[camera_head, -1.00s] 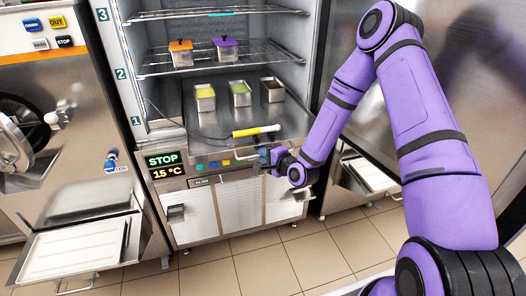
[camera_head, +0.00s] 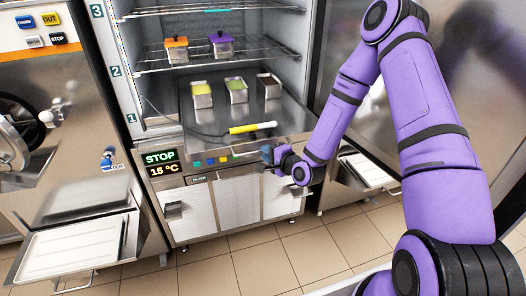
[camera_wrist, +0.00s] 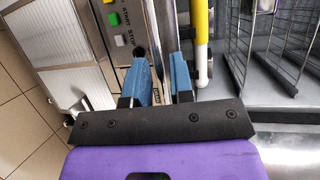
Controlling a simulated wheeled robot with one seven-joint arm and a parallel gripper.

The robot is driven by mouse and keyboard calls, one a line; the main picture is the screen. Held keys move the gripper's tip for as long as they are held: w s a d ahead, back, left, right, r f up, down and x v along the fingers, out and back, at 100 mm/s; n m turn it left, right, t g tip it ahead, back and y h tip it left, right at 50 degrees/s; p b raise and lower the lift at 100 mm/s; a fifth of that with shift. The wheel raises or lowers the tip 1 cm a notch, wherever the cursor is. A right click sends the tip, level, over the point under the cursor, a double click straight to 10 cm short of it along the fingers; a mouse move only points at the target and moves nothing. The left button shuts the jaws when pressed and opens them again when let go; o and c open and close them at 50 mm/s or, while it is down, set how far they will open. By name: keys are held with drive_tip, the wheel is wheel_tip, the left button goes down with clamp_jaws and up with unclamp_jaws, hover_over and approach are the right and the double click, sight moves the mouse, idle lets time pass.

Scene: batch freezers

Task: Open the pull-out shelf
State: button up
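The pull-out shelf (camera_head: 222,122) is a steel tray low in the open cabinet, with several small metal containers standing on it. Its front edge is above a panel with a STOP display. My gripper (camera_head: 268,155) is at the right part of this front edge in the head view. In the wrist view, the two blue fingers of my gripper (camera_wrist: 162,75) are apart. A thin bright metal edge (camera_wrist: 163,22) runs between them, with a visible gap. Contact with the edge cannot be made out.
A yellow-handled tool (camera_head: 253,128) lies near the shelf's front; its yellow handle also shows beside my fingers in the wrist view (camera_wrist: 202,20). Wire racks (camera_head: 205,62) with lidded boxes are above. Another machine (camera_head: 60,150) stands at left. The tiled floor in front is clear.

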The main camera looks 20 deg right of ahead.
drive_tip(key=v, duration=0.8)
drive_tip(key=shift+w+r, duration=0.1)
drive_tip(key=s+d+r+n+g+h, duration=0.25)
drive_tip(key=r+n, duration=0.25)
drive_tip(key=r, duration=0.5)
drive_tip(key=s+d+r+n+g+h, duration=0.25)
drive_tip(key=r+n+g, duration=0.2)
drive_tip(key=r, duration=0.45)
drive_tip(key=s+r+n+g, duration=0.1)
drive_tip(key=s+r, duration=0.3)
drive_tip(key=s, duration=0.4)
drive_tip(key=s+a+r+n, duration=0.1)
drive_tip(key=s+r+n, duration=0.1)
drive_tip(key=s+r, duration=0.3)
drive_tip(key=s+r+n+g+h, duration=0.1)
drive_tip(key=s+r, duration=0.4)
drive_tip(key=s, duration=0.6)
drive_tip(key=shift+a+r+n+g, duration=0.2)
drive_tip(key=shift+r+n+g, duration=0.05)
drive_tip(key=shift+n+g, duration=0.1)
